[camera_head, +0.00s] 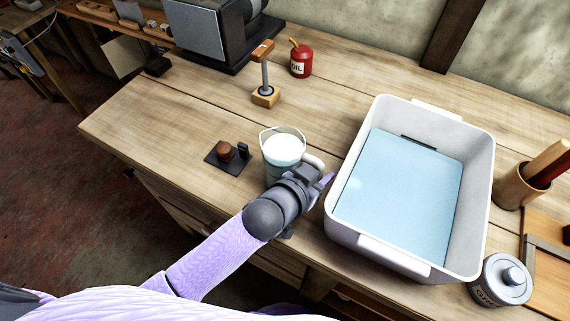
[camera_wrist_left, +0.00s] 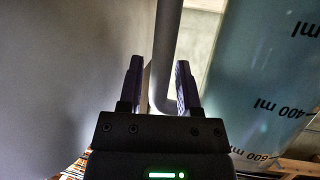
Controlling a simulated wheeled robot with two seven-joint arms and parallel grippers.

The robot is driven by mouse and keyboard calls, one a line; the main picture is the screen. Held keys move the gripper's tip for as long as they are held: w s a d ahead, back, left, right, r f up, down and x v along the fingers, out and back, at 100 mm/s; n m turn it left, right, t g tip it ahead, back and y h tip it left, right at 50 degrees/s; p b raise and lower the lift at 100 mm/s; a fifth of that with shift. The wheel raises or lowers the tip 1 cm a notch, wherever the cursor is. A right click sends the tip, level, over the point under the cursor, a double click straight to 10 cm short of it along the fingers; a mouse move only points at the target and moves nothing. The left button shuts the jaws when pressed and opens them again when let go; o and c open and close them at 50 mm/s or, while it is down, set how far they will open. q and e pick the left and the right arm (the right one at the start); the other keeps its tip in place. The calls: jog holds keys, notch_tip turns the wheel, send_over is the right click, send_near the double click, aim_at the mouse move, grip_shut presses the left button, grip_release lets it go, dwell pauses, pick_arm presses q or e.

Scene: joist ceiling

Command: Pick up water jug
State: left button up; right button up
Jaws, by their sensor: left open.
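The water jug (camera_head: 281,148) stands on the workbench, clear and filled with pale liquid, its pale handle (camera_head: 314,161) on the right side. In the left wrist view the jug (camera_wrist_left: 262,85) fills the right side, with ml marks upside down. My left gripper (camera_head: 325,180) is at the jug's handle side, between the jug and the white tub. In the left wrist view its two fingers (camera_wrist_left: 160,68) are open, with the handle (camera_wrist_left: 167,40) between them and a gap on each side. My arm hides the jug's lower right part. My right gripper is not in view.
A large white tub (camera_head: 343,205) of blue liquid stands close right of my gripper; its wall (camera_wrist_left: 60,70) fills the wrist view's left. A dark plate with a brown knob (camera_head: 226,152) lies left of the jug. A wooden stand (camera_head: 265,95) and red oil can (camera_head: 301,62) stand behind.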

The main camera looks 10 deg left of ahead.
pick_arm(q)
jog(key=shift+w+d+f, duration=0.1)
jog(key=shift+w+d, duration=0.05)
jog(key=shift+w, duration=0.1)
jog(key=shift+c, duration=0.3)
grip_shut()
dwell(1.0)
